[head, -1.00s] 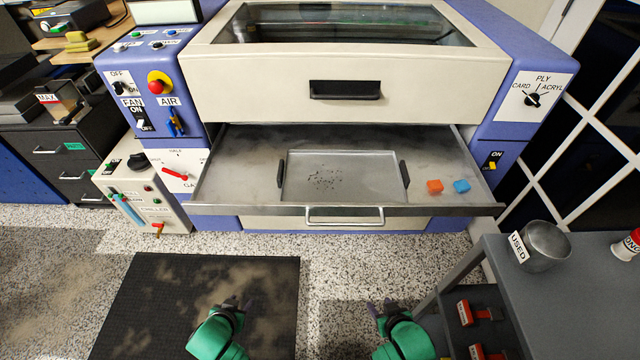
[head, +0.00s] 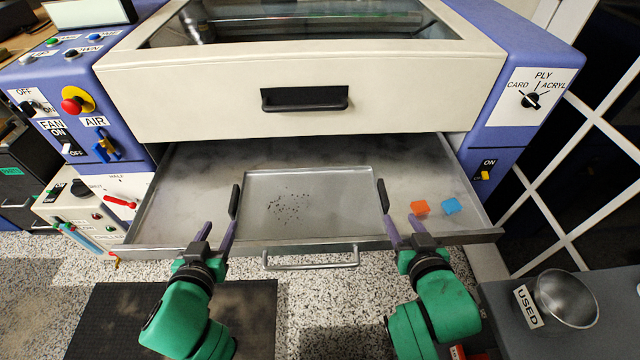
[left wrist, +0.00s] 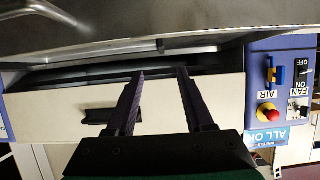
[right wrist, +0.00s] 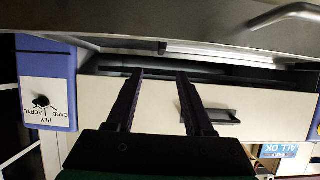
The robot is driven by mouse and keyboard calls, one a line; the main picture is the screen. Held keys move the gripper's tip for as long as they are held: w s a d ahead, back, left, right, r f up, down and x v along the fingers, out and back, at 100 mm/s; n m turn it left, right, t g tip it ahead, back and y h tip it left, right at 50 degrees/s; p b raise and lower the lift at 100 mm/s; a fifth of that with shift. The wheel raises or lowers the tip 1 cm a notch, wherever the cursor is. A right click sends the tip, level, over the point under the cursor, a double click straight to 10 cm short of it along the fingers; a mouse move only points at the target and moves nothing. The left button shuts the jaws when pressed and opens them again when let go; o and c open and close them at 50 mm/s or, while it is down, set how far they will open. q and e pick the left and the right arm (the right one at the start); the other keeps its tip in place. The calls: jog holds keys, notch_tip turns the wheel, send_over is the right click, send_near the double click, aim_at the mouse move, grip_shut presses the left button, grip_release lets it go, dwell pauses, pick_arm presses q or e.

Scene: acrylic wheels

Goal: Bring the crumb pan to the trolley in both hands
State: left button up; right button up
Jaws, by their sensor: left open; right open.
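The crumb pan (head: 345,205) is a shallow grey metal pan with dark crumbs and a black handle on each side. It lies in the pulled-out drawer (head: 200,180) of the laser machine. My left gripper (head: 217,228) is open and empty, just in front of the pan's left handle (head: 235,201). My right gripper (head: 404,222) is open and empty, just in front of the right handle (head: 383,196). I cannot tell whether either touches a handle. The left wrist view shows parted fingers (left wrist: 160,75); so does the right wrist view (right wrist: 159,77). The trolley (head: 618,285) is at lower right.
The drawer's pull bar (head: 312,264) sticks out in front. A metal bowl (head: 567,298) marked USED stands on the trolley. A dark mat (head: 100,310) covers the floor at left.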

aim_at(231, 199)
pick_arm(q)
jog(key=shift+r, duration=0.1)
pick_arm(e)
jog(key=shift+r, duration=0.1)
pick_arm(q)
jog(key=shift+s+a+r, duration=0.15)
jog(key=shift+s+a, duration=0.05)
jog(key=shift+s, duration=0.3)
pick_arm(e)
jog(key=shift+s+a+r, duration=0.2)
jog(key=shift+s+r, duration=0.05)
jog(key=shift+s, duration=0.25)
pick_arm(q)
jog(key=x, duration=1.5)
pick_arm(e)
jog(key=x, duration=1.5)
pick_arm(q)
jog(key=shift+r, duration=0.1)
grip_shut()
pick_arm(e)
grip_shut()
jog(key=shift+d, duration=0.1)
pick_arm(q)
jog(key=shift+a, duration=0.2)
pick_arm(e)
jog(key=shift+d, duration=0.15)
jog(key=shift+r, duration=0.15)
